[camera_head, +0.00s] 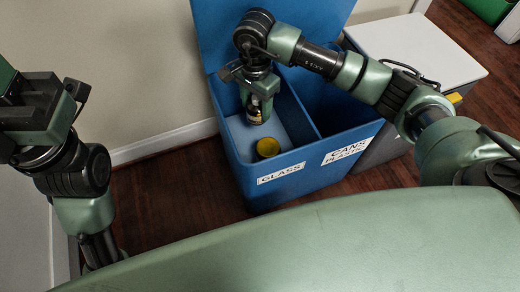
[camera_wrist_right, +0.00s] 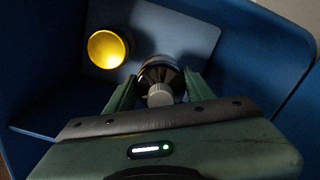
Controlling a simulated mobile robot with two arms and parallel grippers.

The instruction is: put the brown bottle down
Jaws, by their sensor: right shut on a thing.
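The brown bottle (camera_head: 255,109) is dark with a pale label and is upright in the glass compartment of the blue bin (camera_head: 245,171). My right gripper (camera_head: 252,92) is shut on it from above. In the right wrist view the bottle's grey cap (camera_wrist_right: 160,95) shows between the fingers of the right gripper (camera_wrist_right: 153,82). I cannot tell whether the bottle's base touches the compartment floor. My left gripper (camera_head: 40,100) is at the left edge, away from the bin; its fingertips are not clear.
A yellow-topped container (camera_head: 268,147) stands in the glass compartment near the bottle, and it also shows in the right wrist view (camera_wrist_right: 108,48). A divider separates the empty-looking cans and plastic compartment (camera_head: 330,105). A white-lidded grey bin (camera_head: 415,50) stands to the right.

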